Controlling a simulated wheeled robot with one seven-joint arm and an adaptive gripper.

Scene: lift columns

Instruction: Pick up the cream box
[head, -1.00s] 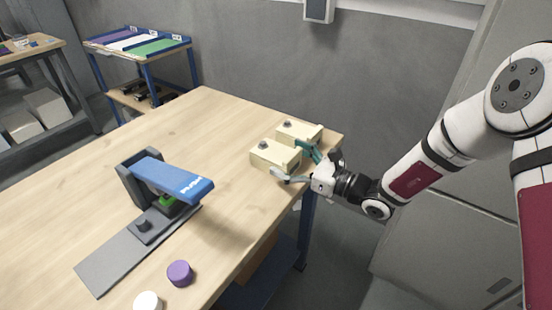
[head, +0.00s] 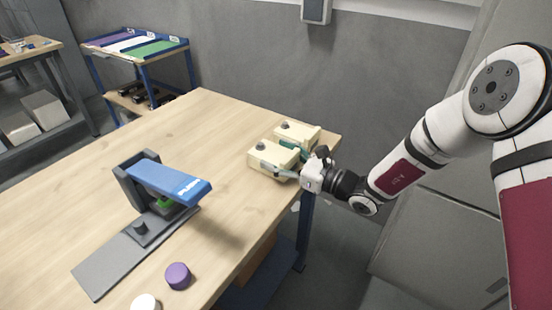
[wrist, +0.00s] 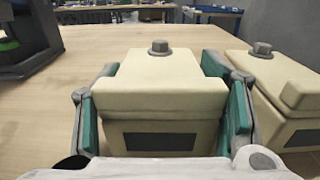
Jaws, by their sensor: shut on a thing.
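Two cream boxes with grey knobs on top stand side by side near the right end of the table. My gripper (head: 289,164) is shut on the nearer cream box (head: 268,157). In the wrist view this cream box (wrist: 160,83) sits between the two green-padded fingers of my gripper (wrist: 162,110), one on each side. The box is upright; I cannot tell if it is clear of the table. The other cream box (head: 299,134) is just behind it, and shows at the right of the wrist view (wrist: 285,90), close to the right finger.
A grey press with a blue lever (head: 170,182) stands on the wooden table (head: 70,205). A purple cylinder (head: 178,276) and a white one (head: 145,303) are near the front edge. A blue rack (head: 140,50) stands behind.

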